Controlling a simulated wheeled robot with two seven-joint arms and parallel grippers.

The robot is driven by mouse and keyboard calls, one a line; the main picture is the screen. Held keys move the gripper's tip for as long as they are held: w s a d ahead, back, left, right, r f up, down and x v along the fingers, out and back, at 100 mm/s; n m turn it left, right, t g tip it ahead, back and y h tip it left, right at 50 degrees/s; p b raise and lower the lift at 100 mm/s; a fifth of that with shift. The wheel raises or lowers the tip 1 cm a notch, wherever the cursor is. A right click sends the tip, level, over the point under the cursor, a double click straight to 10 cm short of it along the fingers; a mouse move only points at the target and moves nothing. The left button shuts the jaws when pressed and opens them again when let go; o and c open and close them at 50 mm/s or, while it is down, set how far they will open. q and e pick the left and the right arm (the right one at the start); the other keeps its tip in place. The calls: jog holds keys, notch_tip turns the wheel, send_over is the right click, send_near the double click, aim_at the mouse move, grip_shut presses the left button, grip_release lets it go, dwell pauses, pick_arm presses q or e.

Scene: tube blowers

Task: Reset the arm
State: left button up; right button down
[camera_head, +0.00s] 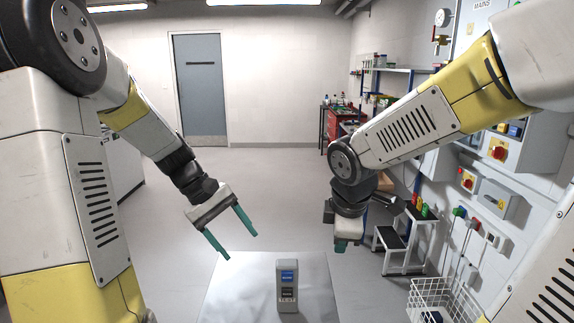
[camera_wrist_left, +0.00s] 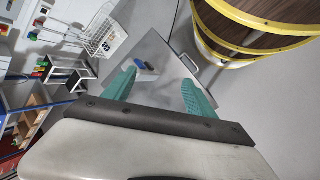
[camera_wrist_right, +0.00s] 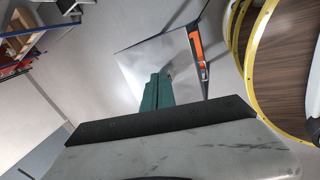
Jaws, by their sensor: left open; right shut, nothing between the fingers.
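My left gripper (camera_head: 230,246) is open with its two teal fingers apart, held above and left of the table. It also shows in the left wrist view (camera_wrist_left: 154,92), with nothing between its fingers. My right gripper (camera_head: 346,246) hangs over the right side of the table, pointing down. In the right wrist view its teal fingers (camera_wrist_right: 157,88) are closed together and empty. A grey box-like device (camera_head: 288,284) with a blue label stands upright on the table, apart from both grippers. It appears small in the left wrist view (camera_wrist_left: 144,66).
The light table (camera_head: 235,280) is mostly bare. An orange and black item (camera_wrist_right: 198,55) lies at its edge in the right wrist view. A white wire basket (camera_head: 440,300), a step stool (camera_head: 398,244) and wall-mounted electrical boxes (camera_head: 497,198) are on the right. Open floor lies behind.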

pick_arm(q)
jog(key=s+a+r+m+t+y, duration=0.2)
jog(key=s+r+m+t, duration=0.4)
jog(key=s+r, duration=0.5)
jog(key=s+m+y, duration=0.1)
jog(key=s, duration=0.2)
jog(key=shift+s+r+y, duration=0.2)
jog(key=shift+y, duration=0.2)
pick_arm(e)
jog(key=s+d+r+m+t+y, duration=0.1)
jog(key=s+d+r+m+y, duration=0.1)
jog(key=s+r+m, duration=0.6)
jog(key=s+m, duration=0.1)
jog(key=m, duration=0.6)
jog(key=shift+d+r+m+t+y, duration=0.2)
jog(key=shift+d+m+t+y, duration=0.1)
jog(key=shift+m+t, duration=0.1)
